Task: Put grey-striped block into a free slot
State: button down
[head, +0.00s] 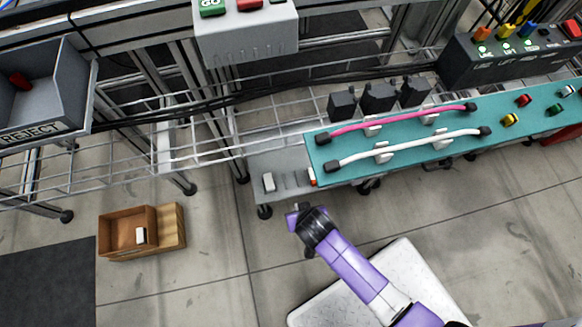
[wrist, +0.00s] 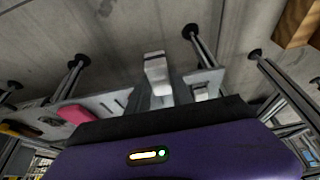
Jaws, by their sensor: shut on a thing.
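The grey-striped block (wrist: 157,72) is pale, with a dark grey band near its far end. In the wrist view it stands out between the fingers of my gripper (wrist: 159,92), which is shut on it. In the head view my gripper (head: 298,214) is just in front of the grey slotted ledge (head: 262,155), and the held block cannot be made out there. A pale block (head: 268,182) sits at the ledge's left end; it also shows in the wrist view (wrist: 202,92). Narrow slots (head: 288,180) to its right look empty. A red-orange and white block (head: 312,177) is at the ledge's right end.
A teal board (head: 400,154) with a pink cable (head: 390,121) and a white cable (head: 415,146) lies right of the ledge. A wooden box (head: 112,232) on the floor holds a pale block (head: 141,235). A grey REJECT bin (head: 60,75) is at upper left.

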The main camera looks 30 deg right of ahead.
jog(key=w+d+b, duration=0.1)
jog(key=w, duration=0.3)
jog(key=w+d+b, duration=0.1)
jog(key=w, duration=0.3)
jog(key=w+d, duration=0.2)
jog(key=w, duration=0.2)
jog(key=shift+w+b, duration=0.2)
jog(key=shift+b, duration=0.2)
jog(key=shift+w+d+f+b, duration=0.15)
jog(key=shift+f+b, duration=0.35)
jog(key=shift+f, duration=0.4)
jog(key=shift+w+a+f+b, duration=0.1)
jog(key=shift+f+b, duration=0.4)
jog(key=shift+f, duration=0.35)
jog(key=shift+f, duration=0.15)
jog(key=c, duration=1.1)
grip_release()
jog(key=shift+c, duration=0.2)
jog(key=d+p+v, duration=0.1)
jog(key=p+v, duration=0.2)
jog(key=v, duration=0.4)
jog(key=shift+a+r+p, duration=0.3)
jog(key=shift+a+r, duration=0.15)
jog(key=shift+a, duration=0.05)
